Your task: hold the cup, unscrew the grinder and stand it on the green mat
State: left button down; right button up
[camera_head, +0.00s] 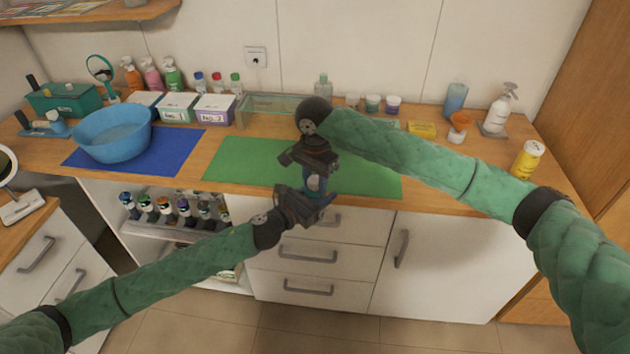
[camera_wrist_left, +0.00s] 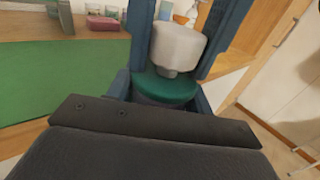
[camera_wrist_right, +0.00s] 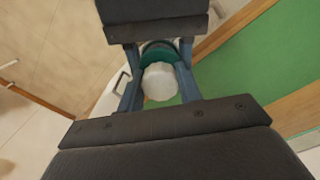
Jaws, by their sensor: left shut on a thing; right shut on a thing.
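My right gripper (camera_head: 314,172) comes from above, shut on a pale, knob-like piece (camera_wrist_right: 160,82), which I take to be the grinder. In the left wrist view the pale piece (camera_wrist_left: 178,46) sits above the green one, its narrower neck at the green top; I cannot tell whether they are still joined. The fingers hide much of both. The green mat (camera_head: 238,166) lies on the counter behind the grippers, its visible parts bare.
A blue bowl (camera_head: 113,134) stands on a blue mat (camera_head: 184,146) at the left. Labelled boxes (camera_head: 177,108), a glass tray (camera_head: 275,103) and small jars (camera_head: 373,103) line the back. A yellow can (camera_head: 527,160) stands at the right. Several bottles fill a lower rack (camera_head: 165,208).

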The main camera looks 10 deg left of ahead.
jog(key=shift+w, duration=0.1)
dwell(0.6)
jog(key=o, duration=1.1)
jog(key=shift+r, duration=0.1)
jog(key=shift+o, duration=0.3)
jog(key=shift+r, duration=2.2)
notch_tip(320, 180, up, 7)
jog(key=w+t, duration=0.1)
jog(key=w, duration=0.1)
jog(key=f+m, duration=0.1)
jog(key=f, duration=0.3)
jog(key=s+f+m, duration=0.1)
jog(key=f+m, duration=0.1)
jog(key=f, duration=0.1)
jog(key=s+f+m+g, duration=0.1)
jog(key=f, duration=0.3)
jog(key=shift+f+m, duration=0.3)
jog(key=shift+c, duration=0.4)
